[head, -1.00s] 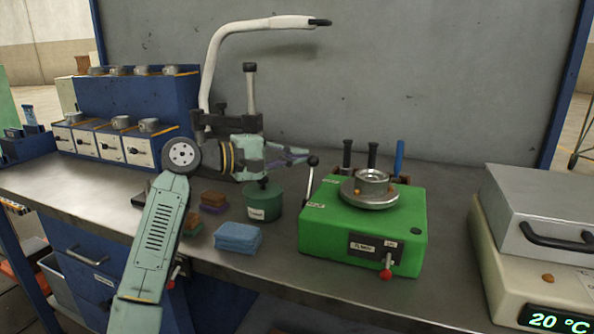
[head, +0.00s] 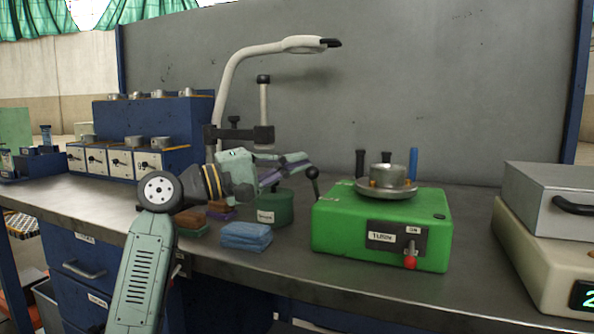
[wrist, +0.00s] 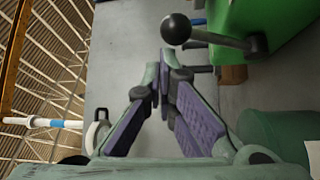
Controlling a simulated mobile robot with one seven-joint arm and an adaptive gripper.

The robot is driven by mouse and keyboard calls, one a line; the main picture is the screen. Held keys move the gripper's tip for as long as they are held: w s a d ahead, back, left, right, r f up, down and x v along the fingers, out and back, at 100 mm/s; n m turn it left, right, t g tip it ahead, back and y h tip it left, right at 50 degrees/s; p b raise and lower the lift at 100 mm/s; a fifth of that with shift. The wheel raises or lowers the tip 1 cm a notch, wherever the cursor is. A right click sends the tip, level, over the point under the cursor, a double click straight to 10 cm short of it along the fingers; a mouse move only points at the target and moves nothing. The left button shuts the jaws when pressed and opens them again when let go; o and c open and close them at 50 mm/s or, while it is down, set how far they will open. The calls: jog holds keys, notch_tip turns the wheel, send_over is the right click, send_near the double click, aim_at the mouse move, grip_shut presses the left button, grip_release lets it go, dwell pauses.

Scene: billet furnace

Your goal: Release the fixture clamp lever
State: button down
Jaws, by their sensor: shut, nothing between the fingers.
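The green fixture (head: 385,225) stands on the bench with a round metal part (head: 387,178) on top. A lever with a black ball knob (head: 313,173) stands at its left side. In the wrist view the ball knob (wrist: 176,28) is at the top, and its metal shaft (wrist: 222,40) runs right to the green housing. My gripper (head: 306,163) is shut and empty, with its tips close to the knob at its upper left. In the wrist view my gripper (wrist: 160,68) points toward the knob, with a small gap showing in the picture. Actual contact cannot be told.
A green pot (head: 272,208) stands below my gripper, beside blue cloths (head: 246,236). A lamp (head: 232,85) arches behind the arm. A red-knobbed lever (head: 410,262) is on the fixture's front. A grey-lidded unit (head: 550,200) stands at the right.

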jog(key=shift+s+a+f, duration=0.1)
jog(key=shift+s+f, duration=0.1)
jog(key=shift+s, duration=0.15)
dwell(0.4)
jog(key=v, duration=1.2)
